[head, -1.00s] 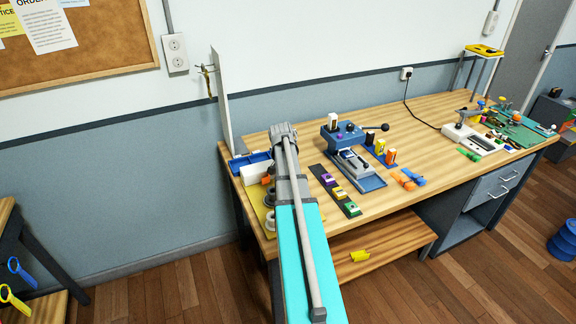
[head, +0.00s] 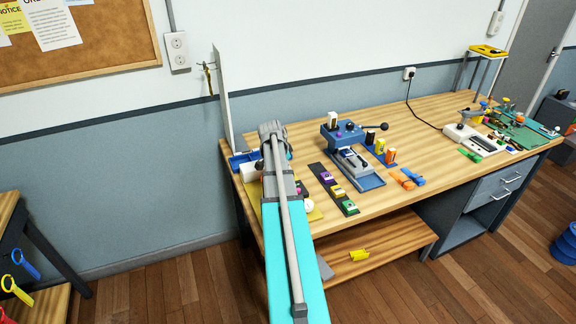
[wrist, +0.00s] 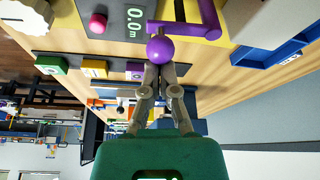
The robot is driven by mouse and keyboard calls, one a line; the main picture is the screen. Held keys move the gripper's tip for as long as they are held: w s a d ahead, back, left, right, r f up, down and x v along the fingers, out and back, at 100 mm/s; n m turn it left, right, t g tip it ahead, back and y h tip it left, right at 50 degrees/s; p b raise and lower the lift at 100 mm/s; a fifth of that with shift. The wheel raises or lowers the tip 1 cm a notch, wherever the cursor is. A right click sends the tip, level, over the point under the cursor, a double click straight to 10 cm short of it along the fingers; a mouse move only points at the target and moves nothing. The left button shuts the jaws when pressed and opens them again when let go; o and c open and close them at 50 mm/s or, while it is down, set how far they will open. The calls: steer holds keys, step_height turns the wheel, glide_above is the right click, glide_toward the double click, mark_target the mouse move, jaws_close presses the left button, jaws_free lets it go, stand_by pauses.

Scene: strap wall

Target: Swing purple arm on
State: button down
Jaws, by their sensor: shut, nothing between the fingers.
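The purple arm (wrist: 190,28) shows in the wrist view as a bent purple bar with a round purple knob (wrist: 160,50) on its near end. It lies over a yellow base. My gripper (wrist: 158,68) is shut and empty, with its fingertips right at the knob; I cannot tell whether they touch it. In the head view my teal and grey arm reaches over the left end of the bench, and my wrist hides the purple arm and the fingertips.
The wrist view shows a display reading 0.0 (wrist: 134,20), a pink ball (wrist: 98,23) and a blue bin (wrist: 265,55). In the head view a dark strip of coloured blocks (head: 334,190) and a blue lever press (head: 345,135) stand right of my arm. An upright white panel (head: 226,100) stands left.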

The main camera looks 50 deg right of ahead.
steer(key=shift+w+d, duration=0.2)
steer(key=shift+w, duration=0.05)
steer(key=shift+w, duration=0.45)
steer(key=shift+d, duration=0.15)
stand_by(0.4)
step_height(320, 180, up, 10)
steer(key=p, duration=1)
steer(key=shift+d, duration=0.1)
stand_by(0.9)
